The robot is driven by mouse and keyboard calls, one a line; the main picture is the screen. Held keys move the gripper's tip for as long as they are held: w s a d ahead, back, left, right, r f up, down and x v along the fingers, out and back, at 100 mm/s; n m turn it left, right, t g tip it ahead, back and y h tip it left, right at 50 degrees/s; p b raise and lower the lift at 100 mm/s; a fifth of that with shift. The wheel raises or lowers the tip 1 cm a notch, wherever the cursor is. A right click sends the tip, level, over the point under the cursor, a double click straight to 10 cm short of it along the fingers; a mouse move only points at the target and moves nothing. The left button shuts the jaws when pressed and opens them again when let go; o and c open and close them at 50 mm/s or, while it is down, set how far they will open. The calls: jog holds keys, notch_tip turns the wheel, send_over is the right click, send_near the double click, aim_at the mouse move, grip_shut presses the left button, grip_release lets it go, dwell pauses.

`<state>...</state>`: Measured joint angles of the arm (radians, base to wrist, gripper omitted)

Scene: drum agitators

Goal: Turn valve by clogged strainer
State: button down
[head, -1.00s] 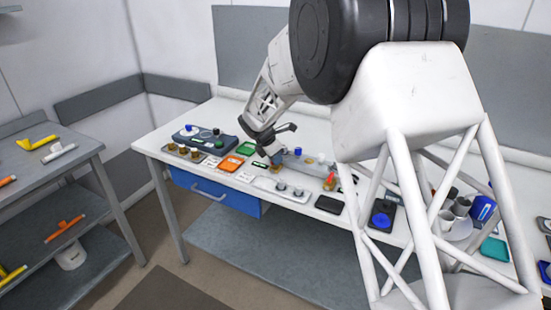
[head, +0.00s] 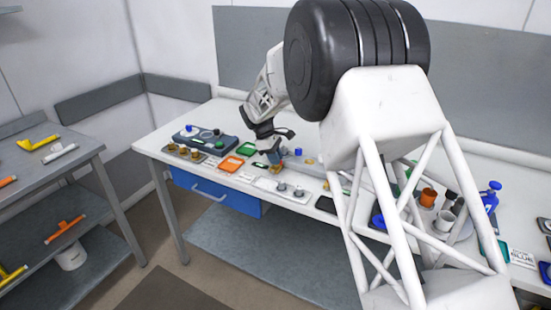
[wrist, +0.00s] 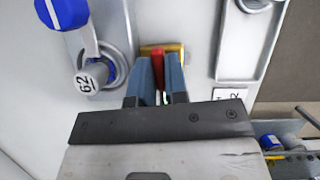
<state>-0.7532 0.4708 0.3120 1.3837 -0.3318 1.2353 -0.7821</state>
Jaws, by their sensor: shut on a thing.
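My gripper (wrist: 159,92) is shut on a red handle (wrist: 156,66) with a brass-coloured body (wrist: 176,48) just beyond the fingertips. In the head view my gripper (head: 273,152) is low over the bench, with a small brass-coloured shape (head: 276,168) under it. Beside it on the left in the wrist view is a grey fixture (wrist: 119,50) with a blue knob (wrist: 66,12) bearing a white stripe, and a grey cylinder tagged 62 (wrist: 92,78). The blue knob also shows in the head view (head: 298,152). I cannot tell which part is the clogged strainer.
A grey-white tray (wrist: 224,55) lies right of the fingers; it holds grey round fittings (head: 290,190). A dark panel with knobs (head: 205,140), an orange tray (head: 231,164) and a green tray (head: 246,149) lie left. Cups and a blue bottle (head: 490,197) stand right.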

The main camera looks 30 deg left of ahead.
jog(key=shift+m+g, duration=0.3)
jog(key=shift+m, duration=0.4)
jog(key=c, duration=1.1)
grip_release()
jog(key=shift+c, duration=0.2)
